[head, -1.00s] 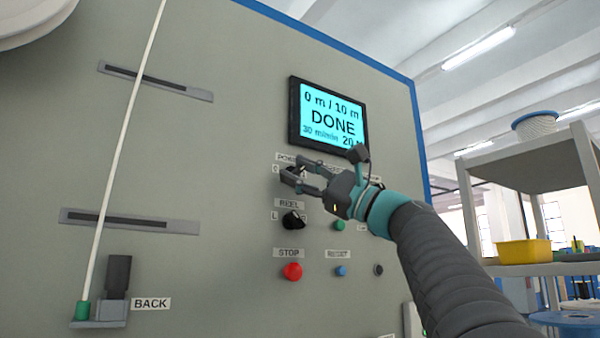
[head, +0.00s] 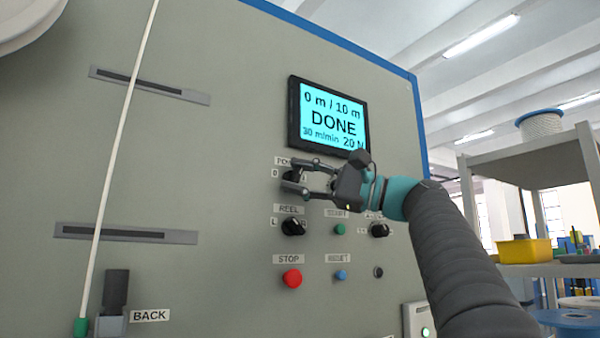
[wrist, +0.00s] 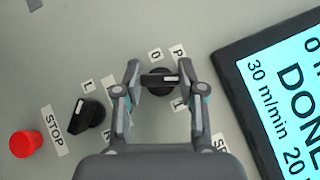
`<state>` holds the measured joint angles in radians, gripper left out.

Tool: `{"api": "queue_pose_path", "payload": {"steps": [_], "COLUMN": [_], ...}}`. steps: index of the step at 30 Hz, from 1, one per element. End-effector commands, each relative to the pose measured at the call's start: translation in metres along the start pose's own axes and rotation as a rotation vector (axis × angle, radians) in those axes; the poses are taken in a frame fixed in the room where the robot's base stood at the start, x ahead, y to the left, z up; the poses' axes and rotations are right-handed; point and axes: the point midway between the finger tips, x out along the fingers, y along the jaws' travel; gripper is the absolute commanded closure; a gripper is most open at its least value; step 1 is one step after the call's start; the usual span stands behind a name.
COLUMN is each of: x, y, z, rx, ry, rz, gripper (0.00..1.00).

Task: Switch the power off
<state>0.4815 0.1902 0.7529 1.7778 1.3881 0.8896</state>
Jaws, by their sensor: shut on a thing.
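The black power knob (wrist: 158,82) sits between my fingertips in the wrist view, with its white pointer line along the handle. The "0" label is beside it, and the "POWER" label is partly hidden. In the head view my gripper (head: 292,180) reaches in from the right and its fingers are around the power knob (head: 291,175), just below the screen. In the wrist view my gripper (wrist: 160,80) is shut on the knob. The screen (head: 328,117) is lit and reads "0 m / 10 m", "DONE", "30 m/min" and "20 N".
Below are the black REEL knob (head: 293,227), the red STOP button (head: 292,279), the green START button (head: 340,229), the blue RESET button (head: 341,275) and another black knob (head: 379,230). A shelf (head: 530,160) stands at the right.

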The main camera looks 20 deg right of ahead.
Motion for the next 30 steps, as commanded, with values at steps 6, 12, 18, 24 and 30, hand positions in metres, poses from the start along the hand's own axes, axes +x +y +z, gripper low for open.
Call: {"api": "queue_pose_path", "payload": {"steps": [6, 12, 18, 24, 30], "x": [-0.0001, 0.0000, -0.0001, -0.0001, -0.0001], "y": [0.0003, 0.0002, 0.0005, 0.0007, 0.0008], "z": [-0.0004, -0.0002, -0.0001, 0.0000, 0.0000], "rx": [-0.055, -0.083, -0.095, -0.096, -0.095], "ry": [-0.001, -0.001, -0.001, -0.001, -0.001], "rz": [0.054, 0.083, 0.096, 0.099, 0.099], "gripper": [0.95, 0.95, 0.95, 0.95, 0.95]}}
